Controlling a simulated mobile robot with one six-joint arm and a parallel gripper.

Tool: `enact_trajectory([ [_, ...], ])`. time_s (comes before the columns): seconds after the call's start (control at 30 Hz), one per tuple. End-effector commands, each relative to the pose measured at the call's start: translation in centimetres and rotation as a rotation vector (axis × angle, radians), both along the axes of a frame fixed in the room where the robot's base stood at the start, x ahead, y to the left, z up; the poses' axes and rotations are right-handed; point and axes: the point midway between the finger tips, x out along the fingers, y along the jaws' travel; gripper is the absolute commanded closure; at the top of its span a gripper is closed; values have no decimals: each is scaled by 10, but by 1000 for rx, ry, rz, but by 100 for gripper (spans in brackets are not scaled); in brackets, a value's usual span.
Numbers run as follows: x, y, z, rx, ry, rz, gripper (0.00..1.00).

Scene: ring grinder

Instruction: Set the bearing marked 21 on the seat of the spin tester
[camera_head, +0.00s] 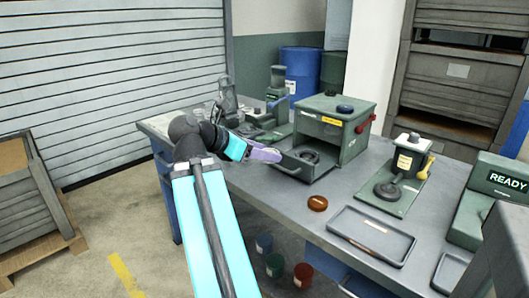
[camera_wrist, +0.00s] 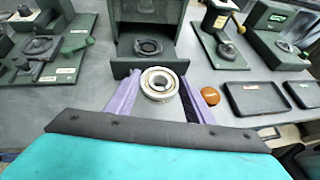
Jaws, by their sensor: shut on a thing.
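A pale metal bearing (camera_wrist: 160,84) sits between the purple fingers of my gripper (camera_wrist: 159,80), which is shut on it. I cannot read a mark on it. In the head view my gripper (camera_head: 268,155) is above the bench, left of the open drawer of a green box machine (camera_head: 345,115). In the wrist view that drawer (camera_wrist: 149,66), with a dark round seat (camera_wrist: 148,46), lies just beyond the bearing. I cannot read which machine is the spin tester. A green unit with a yellow handle and a dark round base (camera_head: 388,190) stands farther right.
An orange-brown disc (camera_head: 317,203) lies on the grey bench (camera_head: 280,205), near an empty-looking dark tray (camera_head: 371,236). A machine with a READY screen (camera_head: 508,182) stands at the right. More green machines (camera_head: 277,100) stand at the back left. Bare bench lies around the disc.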

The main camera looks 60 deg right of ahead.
Motion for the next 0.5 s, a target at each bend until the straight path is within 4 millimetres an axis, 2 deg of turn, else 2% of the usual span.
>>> enact_trajectory([
  [0.27,12,4,-3,-2,1,23,81],
  [0.37,26,9,-7,-3,2,51,81],
  [0.5,56,23,-16,-4,4,111,81],
])
